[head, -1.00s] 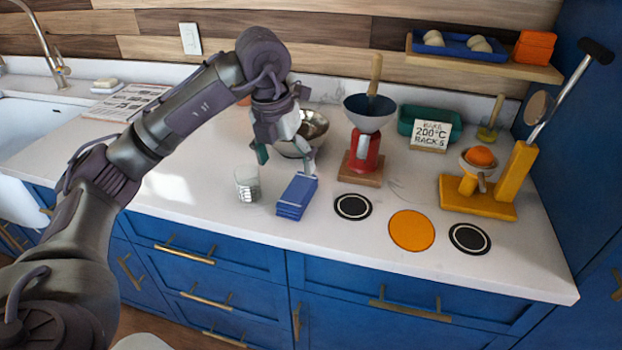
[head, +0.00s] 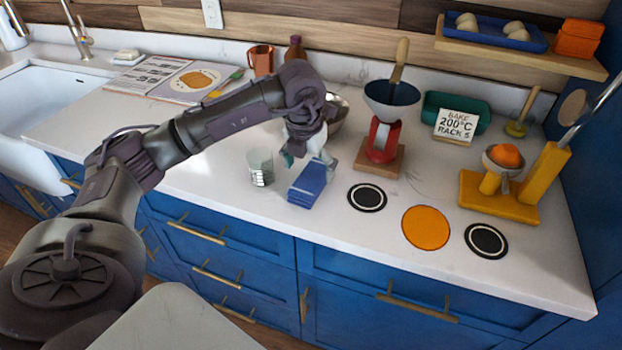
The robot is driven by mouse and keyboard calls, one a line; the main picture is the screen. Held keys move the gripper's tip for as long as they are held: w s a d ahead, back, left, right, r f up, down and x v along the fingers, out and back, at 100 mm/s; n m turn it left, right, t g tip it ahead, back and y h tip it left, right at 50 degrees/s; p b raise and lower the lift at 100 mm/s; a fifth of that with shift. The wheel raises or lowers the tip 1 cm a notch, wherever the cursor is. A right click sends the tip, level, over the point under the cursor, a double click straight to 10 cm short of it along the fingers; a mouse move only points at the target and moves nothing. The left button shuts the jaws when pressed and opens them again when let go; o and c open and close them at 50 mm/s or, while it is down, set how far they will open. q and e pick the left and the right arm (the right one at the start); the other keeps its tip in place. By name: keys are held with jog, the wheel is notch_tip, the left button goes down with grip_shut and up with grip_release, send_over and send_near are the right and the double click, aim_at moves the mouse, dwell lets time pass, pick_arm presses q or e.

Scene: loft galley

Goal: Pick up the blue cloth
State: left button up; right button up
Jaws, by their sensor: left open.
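The blue cloth (head: 308,187) lies folded on the white countertop, near its front edge and right of a glass. My left gripper (head: 308,160) is open, its fingers pointing down just above and behind the cloth's far end. One fingertip shows at the left of the cloth's far end and the other at its right. I cannot tell whether the fingers touch the cloth. My right gripper is not in view.
A glass (head: 261,167) stands close left of the cloth. A metal bowl (head: 338,112) is behind my gripper. A red grinder (head: 382,138) with a funnel stands behind right. Round black (head: 367,197) and orange (head: 426,228) mats lie to the right.

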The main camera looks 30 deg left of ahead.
aim_at(311, 176)
pick_arm(q)
jog(key=f, duration=0.2)
jog(key=shift+w+f+p, duration=0.25)
jog(key=shift+f+p, duration=0.05)
jog(key=shift+w+f, duration=0.1)
jog(key=shift+f, duration=0.4)
jog(key=c, duration=1.2)
jog(key=shift+c, duration=0.2)
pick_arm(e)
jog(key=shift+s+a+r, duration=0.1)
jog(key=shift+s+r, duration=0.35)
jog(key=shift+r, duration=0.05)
pick_arm(q)
jog(key=shift+r, duration=0.1)
